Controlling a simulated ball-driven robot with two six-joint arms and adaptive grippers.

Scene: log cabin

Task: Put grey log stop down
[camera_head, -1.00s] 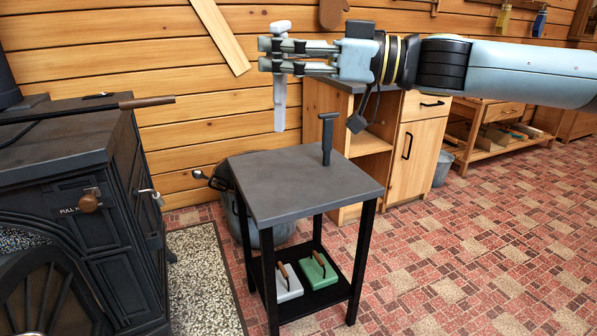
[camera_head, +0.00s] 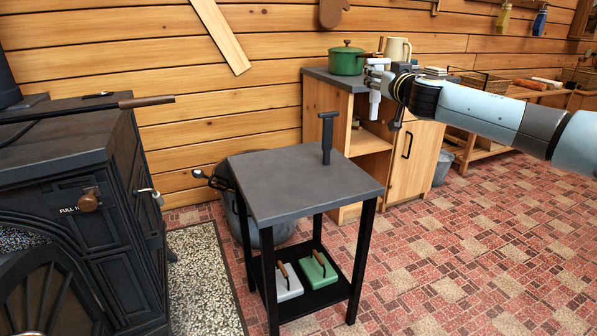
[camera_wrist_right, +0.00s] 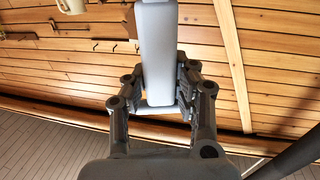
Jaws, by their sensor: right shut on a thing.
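My right gripper (camera_head: 376,72) is shut on the light grey log stop (camera_head: 374,104), which hangs upright below the fingers in front of the cabinet. In the right wrist view the log stop (camera_wrist_right: 158,50) is a long pale bar clamped between the two fingers (camera_wrist_right: 165,98). A dark T-shaped piece (camera_head: 327,140) stands upright near the back right of the small dark-topped table (camera_head: 290,190). My left gripper is not in view.
The table top is otherwise bare. A grey and a green handled block (camera_head: 319,270) sit on its lower shelf. A wooden cabinet (camera_head: 408,175) behind carries a green pot (camera_head: 346,62) and a cream jug (camera_head: 398,48). A black stove (camera_head: 90,200) stands at left.

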